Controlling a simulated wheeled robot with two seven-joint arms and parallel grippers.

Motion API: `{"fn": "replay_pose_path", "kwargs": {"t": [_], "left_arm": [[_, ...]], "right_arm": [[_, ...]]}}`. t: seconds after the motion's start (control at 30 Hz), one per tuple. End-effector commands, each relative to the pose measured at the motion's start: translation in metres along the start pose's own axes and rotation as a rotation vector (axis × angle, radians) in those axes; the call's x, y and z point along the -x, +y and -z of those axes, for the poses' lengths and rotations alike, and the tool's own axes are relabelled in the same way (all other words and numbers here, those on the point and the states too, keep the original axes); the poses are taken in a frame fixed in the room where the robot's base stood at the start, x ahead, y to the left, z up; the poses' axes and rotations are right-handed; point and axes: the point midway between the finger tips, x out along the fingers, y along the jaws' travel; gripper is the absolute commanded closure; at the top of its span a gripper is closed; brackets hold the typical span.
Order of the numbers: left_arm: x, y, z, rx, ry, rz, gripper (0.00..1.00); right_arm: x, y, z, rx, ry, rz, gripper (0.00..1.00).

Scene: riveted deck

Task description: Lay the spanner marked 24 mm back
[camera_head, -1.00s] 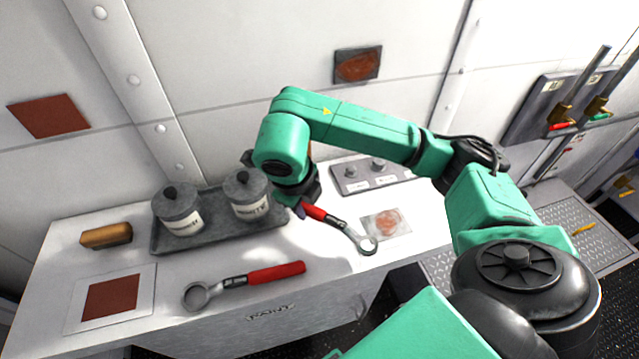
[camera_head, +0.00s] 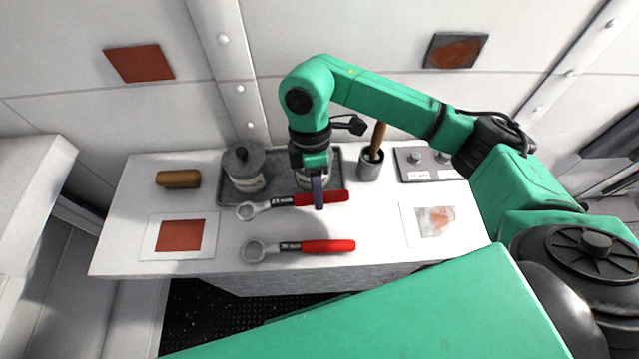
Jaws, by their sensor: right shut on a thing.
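My right gripper (camera_head: 318,195) points down over the white bench (camera_head: 360,253) and is shut on the red handle of a spanner (camera_head: 340,197). This spanner has its grey ring end to the left. Its black label is too small to read surely. I cannot tell whether it touches the bench or hangs just above it. A second, similar spanner (camera_head: 325,246) lies in front of it, roughly parallel, ring to the left; its label is also unclear. My left gripper is not in view.
Behind the spanners a dark tray (camera_head: 228,198) holds lidded pots (camera_head: 244,168), one partly hidden by my gripper. A cup (camera_head: 370,166) with a wooden handle stands right of it. A picture card (camera_head: 181,236) lies left, another (camera_head: 434,223) right. A brown block (camera_head: 178,179) sits back left.

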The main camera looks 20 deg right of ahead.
Motion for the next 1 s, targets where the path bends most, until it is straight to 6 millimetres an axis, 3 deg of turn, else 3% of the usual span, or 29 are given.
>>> {"fn": "replay_pose_path", "kwargs": {"t": [0.17, 0.63, 1.0], "left_arm": [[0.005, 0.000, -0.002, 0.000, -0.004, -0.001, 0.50], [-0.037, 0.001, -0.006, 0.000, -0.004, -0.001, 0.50], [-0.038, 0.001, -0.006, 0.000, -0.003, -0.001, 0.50]], "right_arm": [[0.003, 0.000, -0.003, -0.001, -0.002, 0.011, 1.00], [-0.056, 0.016, -0.003, 0.002, -0.003, 0.013, 1.00], [-0.061, 0.018, -0.002, 0.002, -0.002, 0.012, 1.00]]}}
